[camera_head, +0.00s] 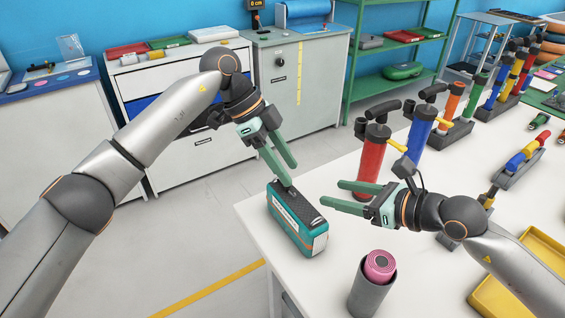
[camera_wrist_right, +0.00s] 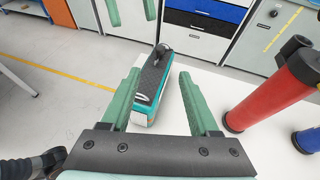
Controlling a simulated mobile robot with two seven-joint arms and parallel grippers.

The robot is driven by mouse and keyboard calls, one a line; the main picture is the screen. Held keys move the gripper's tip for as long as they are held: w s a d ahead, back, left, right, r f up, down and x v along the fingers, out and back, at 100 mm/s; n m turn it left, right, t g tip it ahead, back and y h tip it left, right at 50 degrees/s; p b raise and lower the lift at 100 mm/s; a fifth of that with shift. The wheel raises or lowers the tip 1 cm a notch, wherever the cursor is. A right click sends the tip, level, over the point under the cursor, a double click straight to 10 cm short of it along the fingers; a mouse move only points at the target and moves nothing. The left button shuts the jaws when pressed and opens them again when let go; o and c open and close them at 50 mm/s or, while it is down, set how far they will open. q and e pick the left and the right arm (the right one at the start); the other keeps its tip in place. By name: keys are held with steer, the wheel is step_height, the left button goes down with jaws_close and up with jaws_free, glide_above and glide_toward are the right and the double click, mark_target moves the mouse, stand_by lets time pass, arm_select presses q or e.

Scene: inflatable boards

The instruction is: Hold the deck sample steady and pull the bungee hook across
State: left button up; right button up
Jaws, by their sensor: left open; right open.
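The deck sample (camera_head: 290,228) is a teal block with a dark top and a pale label, standing at the near left corner of the white table. It also shows in the right wrist view (camera_wrist_right: 150,86), with a small dark loop, possibly the bungee hook (camera_wrist_right: 165,50), at its far end. My left gripper (camera_head: 292,174) is open, its fingers pointing down at the far end of the block; contact is unclear. My right gripper (camera_head: 332,195) is open and points left, just right of the block. In the wrist view the block appears between its fingers, with no clear contact.
A red pump (camera_head: 370,150) and a blue pump (camera_head: 418,125) stand behind my right gripper. A grey cup (camera_head: 371,292) with a pink roll stands at the front. A yellow tray (camera_head: 520,285) lies at the right. The table's left edge is close to the block.

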mark_target(296, 197)
steer(key=x, duration=1.2)
steer(key=shift+w+a+f, duration=0.15)
steer(key=shift+f, duration=0.05)
jaws_close()
stand_by(0.5)
